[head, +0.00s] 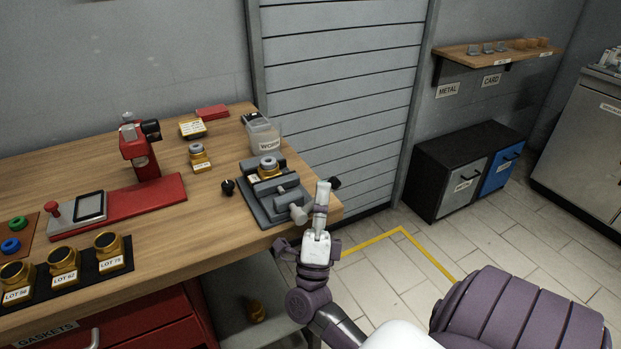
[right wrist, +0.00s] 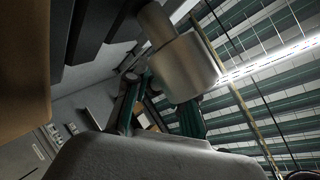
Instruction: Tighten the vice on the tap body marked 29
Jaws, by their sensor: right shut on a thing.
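The grey vice (head: 262,207) sits at the right end of the wooden bench. A brass tap body (head: 268,170) with a grey top stands between its jaws; its tag is too small to read. The vice's handle has black end knobs (head: 335,183); its round screw end (head: 298,213) faces the front right. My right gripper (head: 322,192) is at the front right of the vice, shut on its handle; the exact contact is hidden. In the right wrist view, the metal screw end (right wrist: 185,68) is close between the dark fingers. My left gripper is not in view.
Another tap body (head: 199,158) stands left of the vice, and a clear bin (head: 263,136) behind it. A red press (head: 140,150) and several lot-tagged brass parts (head: 64,265) are farther left. The bench's right edge is beside my right arm; tiled floor is open beyond.

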